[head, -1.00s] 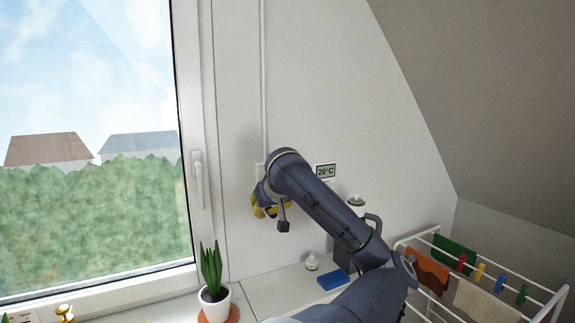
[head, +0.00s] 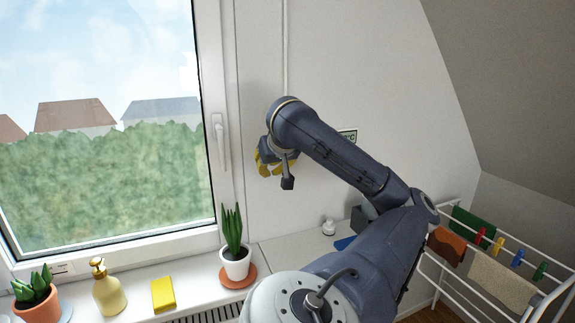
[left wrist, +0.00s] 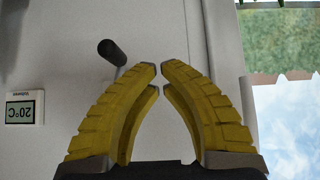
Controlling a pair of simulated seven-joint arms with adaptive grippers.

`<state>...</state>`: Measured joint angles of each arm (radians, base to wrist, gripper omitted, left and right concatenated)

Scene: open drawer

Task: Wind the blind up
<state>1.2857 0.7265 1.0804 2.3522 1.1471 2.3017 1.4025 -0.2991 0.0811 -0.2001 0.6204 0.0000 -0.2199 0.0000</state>
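My left gripper (head: 268,170), with yellow fingers, is in front of the white wall right of the window. In the left wrist view its fingertips (left wrist: 159,66) are nearly together, and I see nothing held between them. A dark knob on a short rod (left wrist: 112,52), which looks like a crank handle, is just left of the left fingertip there; the rod's lower end is hidden behind that finger. I cannot tell whether they touch. No blind cloth shows over the window (head: 110,110). My right gripper is not in view.
A white vertical strip (head: 285,50) runs up the wall above the gripper. A 20°C display (left wrist: 22,110) is on the wall. The sill holds potted plants (head: 236,262), a soap bottle (head: 109,292) and a yellow sponge (head: 163,294). A drying rack (head: 490,262) stands right.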

